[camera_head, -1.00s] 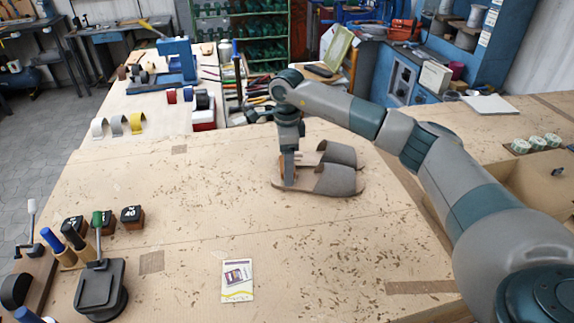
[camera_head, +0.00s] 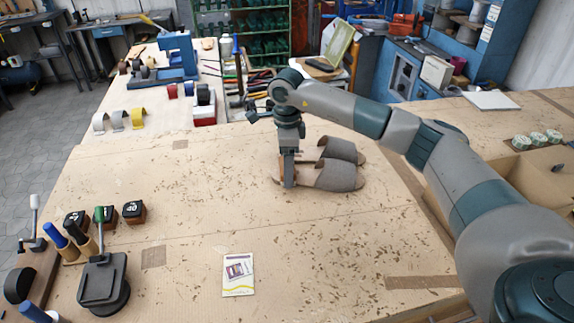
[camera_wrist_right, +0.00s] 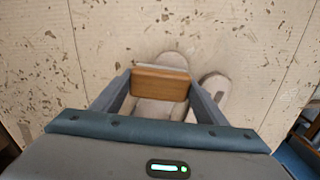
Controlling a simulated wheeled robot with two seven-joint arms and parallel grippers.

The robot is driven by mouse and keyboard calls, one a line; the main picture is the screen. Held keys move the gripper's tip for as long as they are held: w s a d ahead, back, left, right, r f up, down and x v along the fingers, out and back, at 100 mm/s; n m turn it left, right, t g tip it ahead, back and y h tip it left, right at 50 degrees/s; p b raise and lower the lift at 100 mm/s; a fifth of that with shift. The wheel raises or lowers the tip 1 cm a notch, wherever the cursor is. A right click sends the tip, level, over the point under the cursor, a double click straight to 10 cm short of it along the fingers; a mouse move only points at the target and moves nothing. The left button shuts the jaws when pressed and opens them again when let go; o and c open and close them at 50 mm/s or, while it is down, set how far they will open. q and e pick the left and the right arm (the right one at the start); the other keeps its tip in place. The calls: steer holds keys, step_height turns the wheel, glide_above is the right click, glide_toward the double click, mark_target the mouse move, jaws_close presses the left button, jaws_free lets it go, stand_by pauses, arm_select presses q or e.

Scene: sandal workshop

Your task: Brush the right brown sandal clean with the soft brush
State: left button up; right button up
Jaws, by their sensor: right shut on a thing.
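Two brown sandals lie side by side on the workbench (camera_head: 200,215), the nearer one (camera_head: 340,177) and the farther one (camera_head: 341,150). My right gripper (camera_head: 288,186) points down over the heel end of the nearer sandal. In the right wrist view it is shut on the brush, whose wooden back (camera_wrist_right: 160,84) spans between the fingers with a pale strip along its far edge. The brush is over one sandal (camera_wrist_right: 172,60); the other sandal (camera_wrist_right: 213,92) lies to its right. Whether the bristles touch the sandal is hidden. My left gripper is out of view.
A printed card (camera_head: 238,275) lies at the front middle. Stamps (camera_head: 133,212) and handled tools (camera_head: 103,280) stand at the front left. An open cardboard box (camera_head: 520,185) is at the right. Brown flecks scatter the bench, which is otherwise clear around the sandals.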

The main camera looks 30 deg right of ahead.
stand_by(0.7)
steer(key=shift+w+d+b, duration=0.15)
steer(key=shift+w+b, duration=0.05)
steer(key=shift+b, duration=0.2)
steer(key=shift+w+d+b, duration=0.55)
steer(key=shift+w+d, duration=0.05)
steer(key=shift+w, duration=0.3)
stand_by(0.6)
steer(key=shift+s+a+f, duration=0.15)
steer(key=shift+s, duration=0.05)
steer(key=shift+s+a, duration=0.3)
steer(key=shift+s, duration=0.2)
steer(key=shift+s+a, duration=0.3)
steer(key=shift+s, duration=0.2)
